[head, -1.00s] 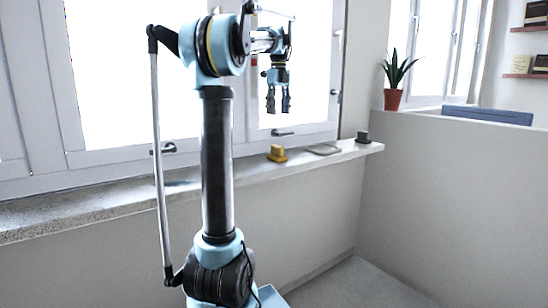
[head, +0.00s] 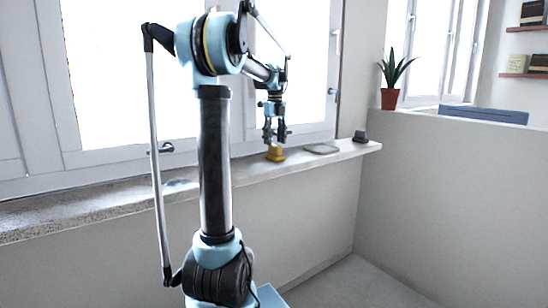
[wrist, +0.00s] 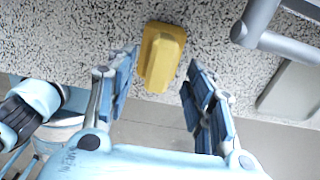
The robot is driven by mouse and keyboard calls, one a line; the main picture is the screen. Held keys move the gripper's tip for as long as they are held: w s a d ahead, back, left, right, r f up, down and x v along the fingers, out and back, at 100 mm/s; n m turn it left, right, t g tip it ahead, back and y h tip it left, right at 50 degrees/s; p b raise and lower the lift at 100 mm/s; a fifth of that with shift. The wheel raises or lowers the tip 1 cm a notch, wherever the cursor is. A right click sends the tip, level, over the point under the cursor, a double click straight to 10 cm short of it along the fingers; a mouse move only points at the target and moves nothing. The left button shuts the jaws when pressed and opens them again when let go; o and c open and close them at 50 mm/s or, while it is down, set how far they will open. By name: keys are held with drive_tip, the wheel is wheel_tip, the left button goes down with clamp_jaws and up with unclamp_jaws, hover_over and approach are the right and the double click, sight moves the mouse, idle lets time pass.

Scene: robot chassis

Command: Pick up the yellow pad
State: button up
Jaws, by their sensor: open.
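The yellow pad (head: 275,154) sits on the windowsill below the window. In the wrist view the yellow pad (wrist: 162,57) is a blocky piece with a raised part, lying on the speckled sill just beyond and between my fingertips. My gripper (head: 274,139) points down just above the pad in the head view. My gripper (wrist: 158,72) is open, with a finger on each side of the pad's near end and nothing held. Whether the fingers touch the pad cannot be told.
A flat grey-green tray (head: 322,149) lies on the sill right of the pad. A dark block (head: 360,136) stands near the sill's right end. A grey window handle (wrist: 262,22) is close on the right in the wrist view. A potted plant (head: 390,97) stands on the partition.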

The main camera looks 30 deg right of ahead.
sight(275, 145)
drive_tip(key=shift+f, duration=2.05)
drive_tip(key=shift+d, duration=0.1)
clamp_jaws()
